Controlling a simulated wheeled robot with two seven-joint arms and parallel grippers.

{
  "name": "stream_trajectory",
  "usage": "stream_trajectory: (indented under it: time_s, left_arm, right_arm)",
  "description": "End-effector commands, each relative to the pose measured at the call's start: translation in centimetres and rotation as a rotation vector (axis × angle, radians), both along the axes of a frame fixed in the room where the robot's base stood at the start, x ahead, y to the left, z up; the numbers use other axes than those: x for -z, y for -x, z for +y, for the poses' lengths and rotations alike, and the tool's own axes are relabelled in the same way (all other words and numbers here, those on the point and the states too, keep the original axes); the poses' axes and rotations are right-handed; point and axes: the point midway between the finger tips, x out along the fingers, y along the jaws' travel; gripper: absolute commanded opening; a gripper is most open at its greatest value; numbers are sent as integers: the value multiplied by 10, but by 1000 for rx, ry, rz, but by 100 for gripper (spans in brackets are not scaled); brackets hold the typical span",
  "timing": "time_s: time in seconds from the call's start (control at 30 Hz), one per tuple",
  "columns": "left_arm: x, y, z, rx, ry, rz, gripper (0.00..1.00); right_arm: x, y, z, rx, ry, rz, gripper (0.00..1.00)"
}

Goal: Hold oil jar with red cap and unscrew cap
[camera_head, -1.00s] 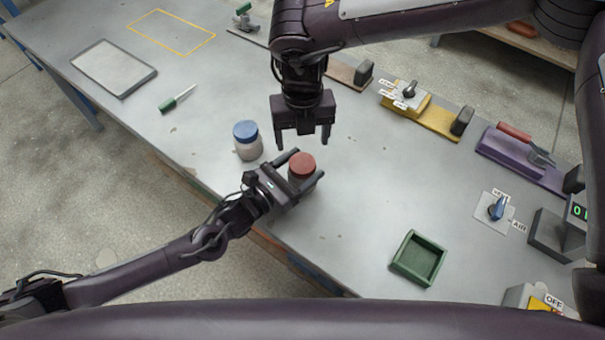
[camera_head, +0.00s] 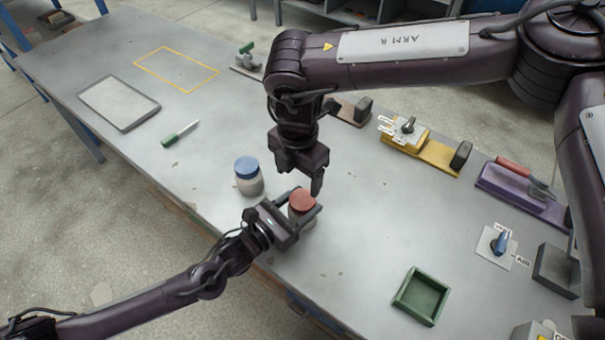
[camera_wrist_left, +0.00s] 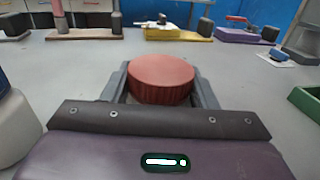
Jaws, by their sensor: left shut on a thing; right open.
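The oil jar with its red cap (camera_head: 302,200) stands upright on the bench. In the left wrist view the red cap (camera_wrist_left: 162,80) fills the middle, between the two fingers. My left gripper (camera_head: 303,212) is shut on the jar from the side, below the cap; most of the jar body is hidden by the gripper. The cap sits on the jar. My right gripper (camera_head: 314,188) points down, open and empty, just above and behind the red cap, apart from it as far as I can see.
A blue-capped jar (camera_head: 248,176) stands close to the left of the red-capped one. A green tray (camera_head: 421,297) lies at the right front. A green-handled screwdriver (camera_head: 180,133), grey panel (camera_head: 119,103), yellow fixture (camera_head: 420,146) and purple fixture (camera_head: 519,190) lie farther off.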

Motion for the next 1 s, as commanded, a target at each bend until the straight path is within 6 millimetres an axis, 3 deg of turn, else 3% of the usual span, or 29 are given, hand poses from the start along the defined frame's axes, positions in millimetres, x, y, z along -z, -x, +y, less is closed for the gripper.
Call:
stream_trajectory:
  time_s: [0.6,0.8,1.0]
  left_arm:
    - [0,0,0,0,0,0,0]
    - [0,0,0,0,0,0,0]
    - [0,0,0,0,0,0,0]
  right_arm:
    - [0,0,-4,1472,-8,19,72]
    - [-1,-1,-7,1774,-2,18,72]
    - [3,-1,-9,1885,1,19,72]
